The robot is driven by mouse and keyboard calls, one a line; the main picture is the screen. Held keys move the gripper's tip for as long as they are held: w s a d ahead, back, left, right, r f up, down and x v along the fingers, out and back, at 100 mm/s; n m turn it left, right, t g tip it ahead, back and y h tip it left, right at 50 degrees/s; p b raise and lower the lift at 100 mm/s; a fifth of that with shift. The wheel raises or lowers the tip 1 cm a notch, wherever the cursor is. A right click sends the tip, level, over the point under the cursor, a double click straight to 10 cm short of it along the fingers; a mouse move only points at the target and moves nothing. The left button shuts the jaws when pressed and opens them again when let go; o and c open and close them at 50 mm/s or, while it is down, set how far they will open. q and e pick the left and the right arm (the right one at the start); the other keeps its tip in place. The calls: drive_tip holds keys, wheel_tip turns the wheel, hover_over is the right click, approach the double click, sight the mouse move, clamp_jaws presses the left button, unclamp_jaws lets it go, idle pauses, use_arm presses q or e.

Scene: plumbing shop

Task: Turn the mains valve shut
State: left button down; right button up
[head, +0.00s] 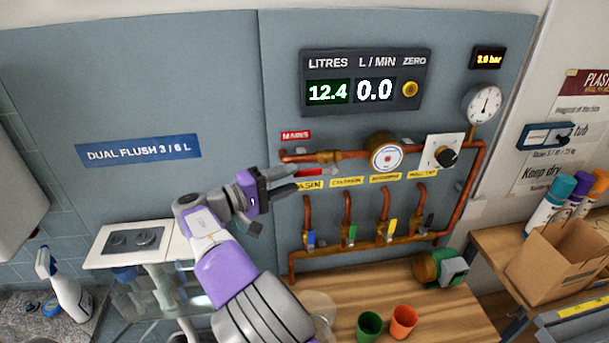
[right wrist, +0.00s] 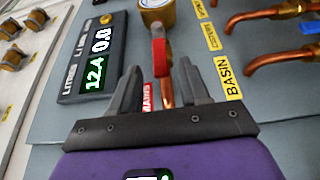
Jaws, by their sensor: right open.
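The mains valve is on the copper pipe beside the red MAINS label (head: 296,134). Its red lever (right wrist: 159,58) lies roughly along the pipe in the right wrist view, and part of it shows in the head view (head: 312,172). My right gripper (head: 297,180) is open and empty just in front of the panel at the valve. In the right wrist view its fingers (right wrist: 159,72) stand to either side of the lever, with gaps on both sides; contact is not seen. My left gripper is out of view.
The meter display (head: 366,80) reads 12.4 litres and 0.0 L/min. A round brass meter (head: 386,156) sits right of the valve. Several small taps hang below, near my fingers. Green (head: 369,325) and orange (head: 403,321) cups stand on the wooden bench.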

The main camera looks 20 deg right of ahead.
sight(303, 174)
drive_tip(key=d, duration=0.5)
drive_tip(key=shift+w, duration=0.35)
drive_tip(key=shift+s+d, duration=0.1)
drive_tip(key=shift+d, duration=0.15)
clamp_jaws()
